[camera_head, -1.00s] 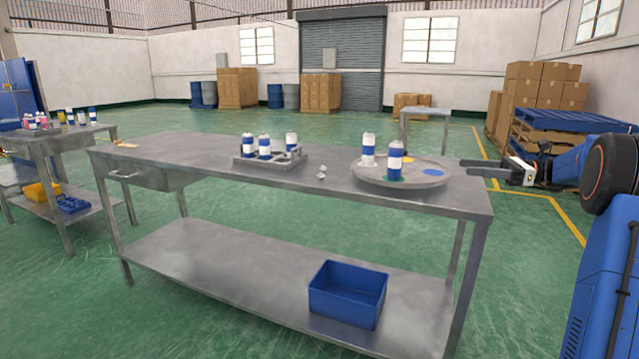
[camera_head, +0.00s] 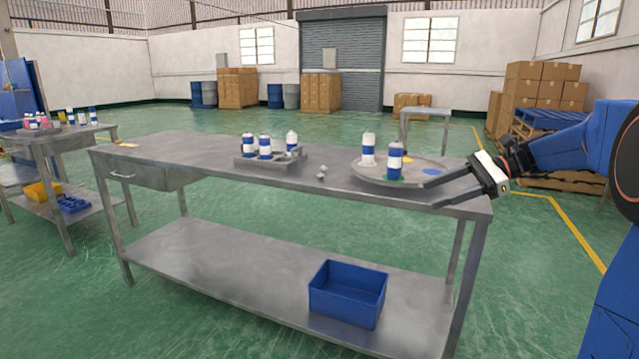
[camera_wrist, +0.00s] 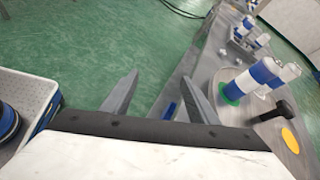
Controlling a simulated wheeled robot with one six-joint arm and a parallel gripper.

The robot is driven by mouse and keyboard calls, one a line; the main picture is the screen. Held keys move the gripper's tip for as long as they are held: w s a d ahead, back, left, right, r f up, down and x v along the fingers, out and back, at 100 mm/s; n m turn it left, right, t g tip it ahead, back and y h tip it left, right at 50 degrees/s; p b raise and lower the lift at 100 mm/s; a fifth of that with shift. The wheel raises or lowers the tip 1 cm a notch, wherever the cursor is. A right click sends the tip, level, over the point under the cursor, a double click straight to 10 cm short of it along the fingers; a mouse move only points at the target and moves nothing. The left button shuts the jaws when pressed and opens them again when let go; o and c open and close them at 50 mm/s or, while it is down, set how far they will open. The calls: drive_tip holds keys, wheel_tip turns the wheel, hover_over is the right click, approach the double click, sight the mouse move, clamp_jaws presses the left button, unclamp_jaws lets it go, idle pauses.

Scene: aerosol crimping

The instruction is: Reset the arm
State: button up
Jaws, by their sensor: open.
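My gripper (camera_head: 430,192) is open and empty at the right end of the steel table (camera_head: 215,165), over its front right edge. Its fingers also show in the wrist view (camera_wrist: 158,98), apart, with the floor and table edge beyond them. A round grey turntable (camera_head: 425,172) lies on the table just left of the gripper. Two white and blue cans stand on it: one at the front (camera_head: 395,162) on a green spot, one behind (camera_head: 368,150). The fingers look clear of the cans.
A grey tray (camera_head: 262,164) with several cans stands mid-table, with small pieces (camera_head: 321,172) beside it. A dark-handled tool (camera_wrist: 275,111) shows on the turntable in the wrist view. A blue bin (camera_head: 347,294) sits on the lower shelf. Another table (camera_head: 60,140) stands at the left.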

drive_tip(key=s+a+f+n+h, duration=0.3)
drive_tip(key=s+f, duration=0.1)
drive_tip(key=s, duration=0.5)
drive_tip(key=s+a+f+n+h, duration=0.3)
drive_tip(key=s, duration=0.6)
drive_tip(key=s+d+f+n+t+h, duration=0.1)
drive_tip(key=s+d+f+n+h, duration=0.1)
drive_tip(key=s+f+n, duration=0.3)
drive_tip(key=s+d+f+n+t+h, duration=0.1)
drive_tip(key=s+f+n+h, duration=0.3)
drive_tip(key=s, duration=0.8)
wheel_tip(320, 180, down, 3)
drive_tip(key=shift+s+d+r+n+t+h, duration=0.2)
drive_tip(key=shift+d+n+t+h, duration=0.15)
drive_tip(key=shift+d+n, duration=0.4)
